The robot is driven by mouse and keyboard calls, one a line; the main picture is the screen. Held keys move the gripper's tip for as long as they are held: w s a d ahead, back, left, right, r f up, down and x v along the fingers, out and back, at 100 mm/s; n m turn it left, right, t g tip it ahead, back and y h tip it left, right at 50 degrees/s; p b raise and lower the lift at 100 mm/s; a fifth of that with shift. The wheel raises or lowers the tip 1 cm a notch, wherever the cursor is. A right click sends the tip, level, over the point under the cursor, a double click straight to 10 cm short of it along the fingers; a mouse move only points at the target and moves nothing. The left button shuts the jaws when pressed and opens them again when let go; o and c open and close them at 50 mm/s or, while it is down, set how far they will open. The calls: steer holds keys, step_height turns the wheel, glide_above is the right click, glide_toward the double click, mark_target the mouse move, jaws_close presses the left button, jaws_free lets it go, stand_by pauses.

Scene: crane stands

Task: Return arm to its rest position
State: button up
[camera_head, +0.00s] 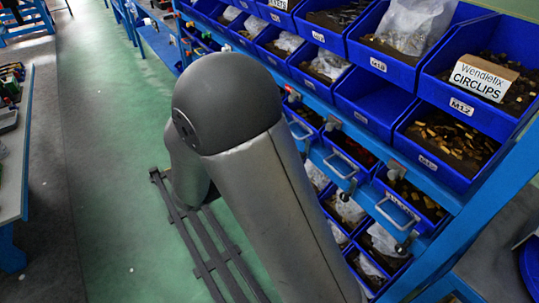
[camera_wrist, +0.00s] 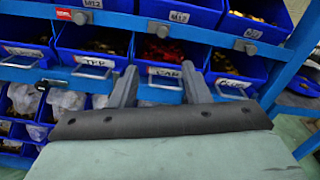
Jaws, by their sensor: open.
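My gripper (camera_wrist: 160,88) shows in the wrist view with its two fingers spread apart and nothing between them. It faces the blue bin rack, in front of a row of bins with metal handles. A blue bin (camera_wrist: 165,55) with red contents lies beyond the gap between the fingers; I cannot tell how far off it is. In the head view my grey arm (camera_head: 250,150) is bent, its elbow high and its lower part running down in front of the rack. The gripper itself is hidden in that view.
The blue rack (camera_head: 440,190) of small-parts bins stands close on the right. A Circlips box (camera_head: 484,77) sits in an upper bin. Floor rails (camera_head: 215,255) run beside the rack. A workbench (camera_head: 28,150) stands at the left. The green floor (camera_head: 105,120) between is clear.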

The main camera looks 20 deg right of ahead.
stand_by(0.4)
steer(key=s+d+f+m+g+y, duration=0.1)
steer(key=s+d+m+g+y, duration=0.25)
steer(key=s+m, duration=0.3)
steer(key=s+d+f+m+g+y, duration=0.1)
steer(key=s+d+m+g+y, duration=0.1)
steer(key=s+m+g+y, duration=0.35)
steer(key=s+a+m+t+y, duration=0.4)
steer(key=s+a+m+y, duration=0.35)
steer(key=m, duration=0.45)
step_height(320, 180, down, 44)
steer(key=w+b, duration=0.1)
steer(key=b, duration=4)
steer(key=shift+a+g+y, duration=0.25)
steer(key=shift+g+y, duration=0.05)
steer(key=shift+y, duration=0.15)
